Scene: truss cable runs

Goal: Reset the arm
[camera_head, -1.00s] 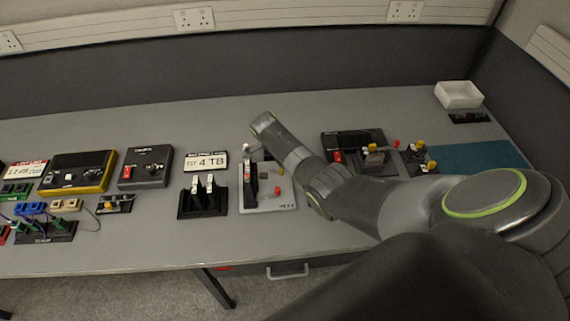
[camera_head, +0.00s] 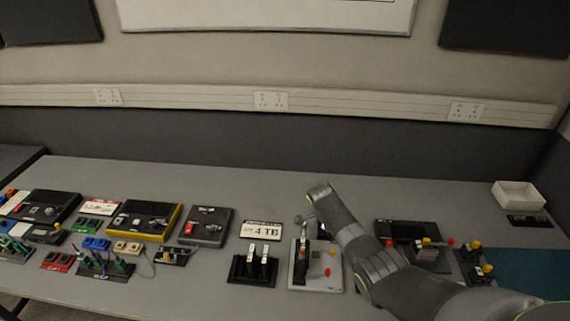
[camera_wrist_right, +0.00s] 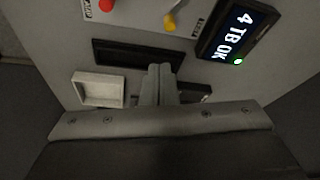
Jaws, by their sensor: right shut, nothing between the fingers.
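My right arm (camera_head: 360,245) comes in from the lower right in the head view and reaches over the table behind a light grey board (camera_head: 330,277) with a black upright part and red and yellow knobs. The gripper end is mostly hidden there by the arm. A small display (camera_wrist_right: 238,30) there reads "4 TB OK" with a green light. My left gripper is not in view.
A black box (camera_head: 407,233) is right of the arm. A white tray (camera_head: 518,196) stands at the back right.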

